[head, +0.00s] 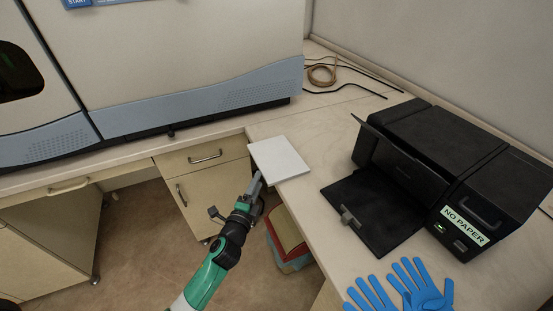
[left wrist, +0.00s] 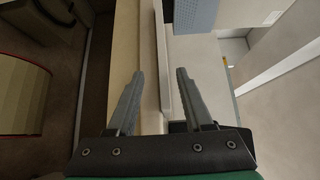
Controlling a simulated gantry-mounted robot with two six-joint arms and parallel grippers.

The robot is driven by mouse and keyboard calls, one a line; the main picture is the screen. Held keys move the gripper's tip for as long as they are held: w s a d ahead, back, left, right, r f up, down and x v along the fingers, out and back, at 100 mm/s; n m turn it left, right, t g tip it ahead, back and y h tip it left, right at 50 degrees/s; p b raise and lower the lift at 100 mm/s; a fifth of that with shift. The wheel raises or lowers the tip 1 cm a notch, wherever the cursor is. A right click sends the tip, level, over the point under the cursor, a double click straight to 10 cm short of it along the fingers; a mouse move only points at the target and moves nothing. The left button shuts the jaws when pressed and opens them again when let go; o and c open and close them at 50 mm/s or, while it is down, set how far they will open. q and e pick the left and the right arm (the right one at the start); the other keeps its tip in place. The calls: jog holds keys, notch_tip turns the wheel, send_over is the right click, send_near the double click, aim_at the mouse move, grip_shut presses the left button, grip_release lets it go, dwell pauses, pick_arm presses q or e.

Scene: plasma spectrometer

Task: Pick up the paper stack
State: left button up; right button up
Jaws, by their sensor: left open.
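The paper stack (head: 280,158) is a flat white slab on the wooden bench, at the bench's inner corner, with its near edge at the bench edge. My left gripper (head: 257,184) is at the near left corner of the stack, over the bench edge. In the left wrist view the left gripper's two fingers (left wrist: 158,72) are apart, with a pale thin edge (left wrist: 162,70), which looks like the stack's side, between them. I cannot tell whether either finger touches it. My right gripper is out of view.
A black printer (head: 440,160) with its front tray down and a "NO PAPER" label stands on the right. Blue gloves (head: 405,288) lie at the front. The large spectrometer (head: 190,60) stands behind. Coiled cable (head: 322,73) lies at the back. Bare bench lies between stack and printer.

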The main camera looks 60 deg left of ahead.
pick_arm(q)
jog(key=x, duration=0.4)
jog(key=shift+w+a+r+b, duration=0.15)
jog(key=shift+r+b, duration=0.1)
jog(key=shift+b, duration=0.05)
jog(key=shift+c, duration=0.4)
grip_shut()
